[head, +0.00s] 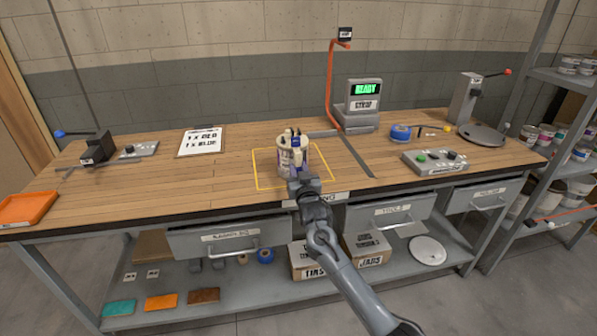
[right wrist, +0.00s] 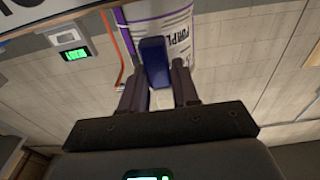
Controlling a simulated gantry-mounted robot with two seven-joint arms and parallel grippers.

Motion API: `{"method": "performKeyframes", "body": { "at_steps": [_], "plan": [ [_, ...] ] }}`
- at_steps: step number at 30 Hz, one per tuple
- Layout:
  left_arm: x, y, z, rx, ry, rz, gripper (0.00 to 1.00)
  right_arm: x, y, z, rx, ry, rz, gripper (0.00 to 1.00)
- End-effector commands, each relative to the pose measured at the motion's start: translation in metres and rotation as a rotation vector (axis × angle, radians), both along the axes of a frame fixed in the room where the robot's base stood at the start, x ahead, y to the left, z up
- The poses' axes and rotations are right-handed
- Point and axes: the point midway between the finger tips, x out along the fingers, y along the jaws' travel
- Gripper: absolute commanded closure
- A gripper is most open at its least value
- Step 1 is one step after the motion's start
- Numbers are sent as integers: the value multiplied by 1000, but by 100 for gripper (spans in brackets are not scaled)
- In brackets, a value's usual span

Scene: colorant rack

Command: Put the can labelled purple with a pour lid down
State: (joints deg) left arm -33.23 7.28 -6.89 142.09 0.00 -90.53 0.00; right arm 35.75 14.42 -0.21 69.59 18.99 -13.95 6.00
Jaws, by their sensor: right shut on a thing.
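The purple can (head: 291,158) has a white label with purple bands and dark print, and stands upright inside the yellow outlined square on the workbench, as far as the head view shows. In the right wrist view the can (right wrist: 180,30) shows part of the word on its label. My right gripper (head: 299,183) reaches it from the front; in the wrist view its two fingers (right wrist: 160,85) are shut on a dark blue piece at the can's side. The can's top is partly hidden by dark and pale parts. My left gripper is not in view.
A scale-like device with a green READY screen (head: 366,100) stands behind right. A control box (head: 434,161) and blue tape roll (head: 400,132) lie to the right. A paper card (head: 201,141) and orange tray (head: 27,208) lie left. The bench between tray and yellow square is clear.

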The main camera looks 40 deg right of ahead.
Motion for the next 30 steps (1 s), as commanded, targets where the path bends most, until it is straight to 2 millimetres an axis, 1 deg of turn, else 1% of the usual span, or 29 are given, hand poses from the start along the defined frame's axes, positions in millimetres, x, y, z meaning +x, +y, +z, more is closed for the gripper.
{"method": "performKeyframes", "body": {
  "at_steps": [1,3,4,8,9,20,23,26,30],
  "plan": [
    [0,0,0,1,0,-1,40,0,0,4,-2,-9,0,100],
    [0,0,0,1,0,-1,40,0,0,3,-2,-9,0,100],
    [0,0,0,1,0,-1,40,0,0,-2,0,0,0,65],
    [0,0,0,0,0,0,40,0,0,-2,0,1,0,45],
    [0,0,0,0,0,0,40,0,0,-2,0,0,0,44],
    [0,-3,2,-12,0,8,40,-2,1,0,0,1,1,44],
    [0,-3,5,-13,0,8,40,-9,5,0,-1,1,2,44],
    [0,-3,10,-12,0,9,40,-20,11,-1,0,2,2,44],
    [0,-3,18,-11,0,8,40,-42,22,-3,0,2,3,44]
  ]
}}
